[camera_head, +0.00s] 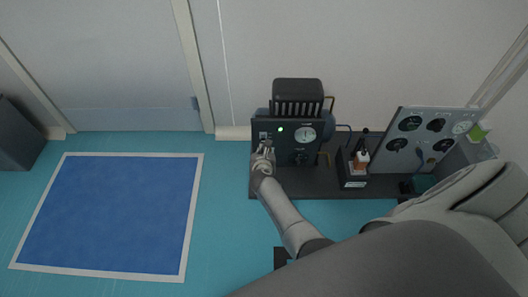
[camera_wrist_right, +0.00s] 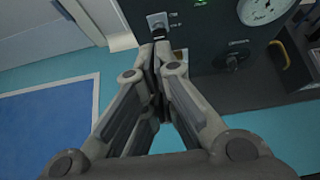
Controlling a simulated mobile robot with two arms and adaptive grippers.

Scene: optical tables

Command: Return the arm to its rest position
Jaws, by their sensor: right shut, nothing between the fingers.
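My right gripper (camera_head: 263,149) is in front of the left part of a dark control box, at a small switch (camera_head: 263,136) on its face. In the right wrist view, the gripper (camera_wrist_right: 158,50) is shut and empty, its fingertips right below the switch plate (camera_wrist_right: 157,20). I cannot tell whether the fingertips touch the switch. My right arm (camera_head: 290,222) reaches up to the box from the lower right. My left gripper is not in view.
The control box (camera_head: 311,157) has a lit green lamp (camera_head: 281,129), a white gauge (camera_head: 305,134) and a dark knob (camera_head: 300,158). To its right are a small bottle holder (camera_head: 354,182) and a grey gauge panel (camera_head: 397,151). A blue floor mat (camera_head: 110,215) lies at left, clear.

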